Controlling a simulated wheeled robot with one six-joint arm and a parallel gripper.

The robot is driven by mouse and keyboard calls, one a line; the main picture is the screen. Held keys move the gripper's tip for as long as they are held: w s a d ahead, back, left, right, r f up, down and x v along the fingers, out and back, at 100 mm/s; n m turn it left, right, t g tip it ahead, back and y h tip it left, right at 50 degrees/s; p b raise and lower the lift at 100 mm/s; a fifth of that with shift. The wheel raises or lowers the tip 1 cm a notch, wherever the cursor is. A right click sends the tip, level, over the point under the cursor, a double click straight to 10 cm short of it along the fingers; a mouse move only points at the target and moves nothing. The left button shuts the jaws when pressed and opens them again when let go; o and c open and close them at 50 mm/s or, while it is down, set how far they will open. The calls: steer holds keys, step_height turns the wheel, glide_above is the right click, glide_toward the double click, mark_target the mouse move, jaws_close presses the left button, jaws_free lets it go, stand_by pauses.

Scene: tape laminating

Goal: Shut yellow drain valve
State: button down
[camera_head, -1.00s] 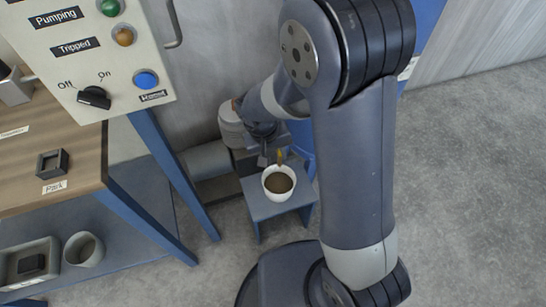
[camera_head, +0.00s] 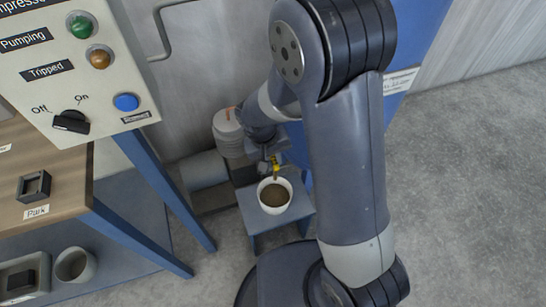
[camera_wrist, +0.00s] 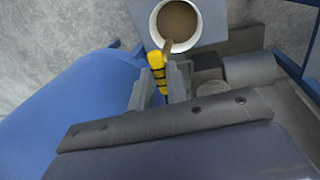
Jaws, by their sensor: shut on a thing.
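The yellow drain valve handle (camera_head: 275,166), banded with black, sits just above the white cup (camera_head: 288,204). In the wrist view the handle (camera_wrist: 156,62) runs between the two grey fingers of my gripper (camera_wrist: 160,82), which is shut on it. My gripper (camera_head: 267,157) is small and partly hidden by the wrist in the head view. The cup (camera_wrist: 196,38) holds brown liquid. A thin brown strip reaches from beside the handle into the cup; I cannot tell whether it is a stream or a spout. The valve body is mostly hidden.
The cup stands on a small blue-grey stool (camera_head: 248,218). A large blue tank (camera_wrist: 75,115) is close beside my gripper. A control panel (camera_head: 85,95) on blue legs and a wooden bench (camera_head: 65,190) are at left. The concrete floor (camera_head: 460,200) is open at right.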

steer(key=shift+a, duration=0.1)
stand_by(0.5)
steer(key=w+a+m+g+y+p, duration=0.1)
steer(key=w+a+m, duration=0.3)
steer(key=m, duration=1.3)
steer(key=shift+a+m+g+y, duration=0.3)
steer(key=shift+a+g, duration=0.45)
steer(key=shift+g, duration=0.05)
steer(key=shift+w, duration=0.1)
steer(key=c, duration=1.4)
jaws_free()
steer(key=r, duration=0.3)
steer(key=w+r+p, duration=0.1)
steer(key=r, duration=0.3)
steer(key=w+r+p, duration=0.1)
steer(key=r, duration=0.2)
steer(key=shift+a+r, duration=0.3)
steer(key=shift+r, duration=0.05)
